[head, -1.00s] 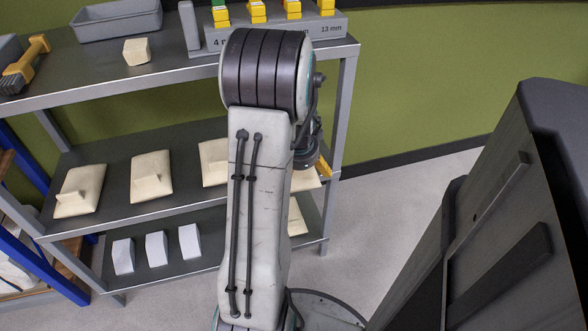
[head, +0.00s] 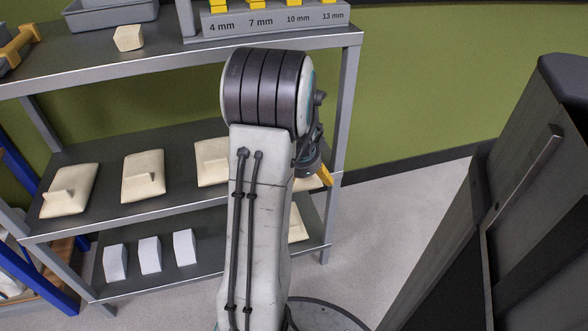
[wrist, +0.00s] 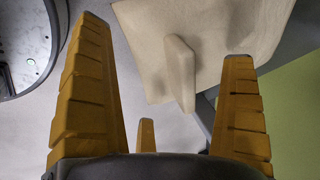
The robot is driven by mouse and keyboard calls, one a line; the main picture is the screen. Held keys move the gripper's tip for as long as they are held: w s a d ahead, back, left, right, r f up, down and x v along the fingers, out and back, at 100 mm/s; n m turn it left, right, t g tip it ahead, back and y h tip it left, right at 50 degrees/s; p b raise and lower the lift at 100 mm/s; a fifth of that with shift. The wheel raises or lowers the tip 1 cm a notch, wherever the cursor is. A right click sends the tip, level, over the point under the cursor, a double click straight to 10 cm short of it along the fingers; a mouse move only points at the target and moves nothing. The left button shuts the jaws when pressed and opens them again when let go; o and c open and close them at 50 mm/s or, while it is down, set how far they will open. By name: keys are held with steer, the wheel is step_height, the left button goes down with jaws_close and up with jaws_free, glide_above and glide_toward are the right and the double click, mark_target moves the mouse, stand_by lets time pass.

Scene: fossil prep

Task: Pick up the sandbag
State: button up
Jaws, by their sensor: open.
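In the wrist view a cream sandbag (wrist: 230,35) with an upright flat tab (wrist: 180,72) lies ahead of my gripper (wrist: 170,50). In the head view my gripper is mostly hidden behind my arm; one yellow finger (head: 325,176) shows at the right shelf post. Similar cream sandbags lie on the middle shelf: a left one (head: 75,200), a middle one (head: 143,188) and a third (head: 207,174) partly behind my arm.
The metal shelf rack (head: 200,60) has a top shelf with a grey tray (head: 110,18), a cream block (head: 128,38) and a labelled holder (head: 275,20). White blocks (head: 150,254) stand on the lower shelf. A dark structure (head: 500,190) stands at right; floor between is clear.

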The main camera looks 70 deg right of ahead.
steer(key=shift+c, duration=0.4)
steer(key=c, duration=1.5)
steer(key=shift+a, duration=0.1)
steer(key=shift+c, duration=1.4)
steer(key=shift+f, duration=0.1)
steer(key=shift+c, duration=0.4)
